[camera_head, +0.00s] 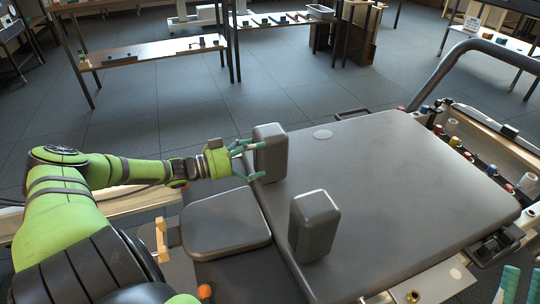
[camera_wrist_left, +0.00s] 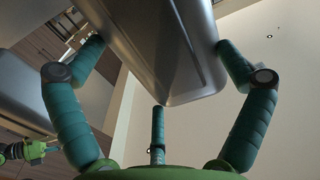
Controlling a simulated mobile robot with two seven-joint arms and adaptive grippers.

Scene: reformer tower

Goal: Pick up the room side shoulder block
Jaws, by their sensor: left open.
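Two grey upright shoulder blocks stand on the reformer's grey padded carriage (camera_head: 390,185). The farther block (camera_head: 270,152) is at my left gripper (camera_head: 254,160); the nearer block (camera_head: 314,225) stands apart from it. My left gripper is open, with its teal fingers reaching around the farther block from the left. In the left wrist view this block (camera_wrist_left: 165,45) fills the space between two fingers, and a third finger stands below it. I cannot tell whether the fingers touch it. Part of my right gripper (camera_head: 518,287) shows at the bottom right edge, with nothing visible in it.
A grey headrest pad (camera_head: 226,222) lies left of the carriage. A curved dark rail (camera_head: 455,65) rises at the back right, beside a ledge with several coloured parts. A low shelf table (camera_head: 150,50) stands at the back. Dark tiled floor between is clear.

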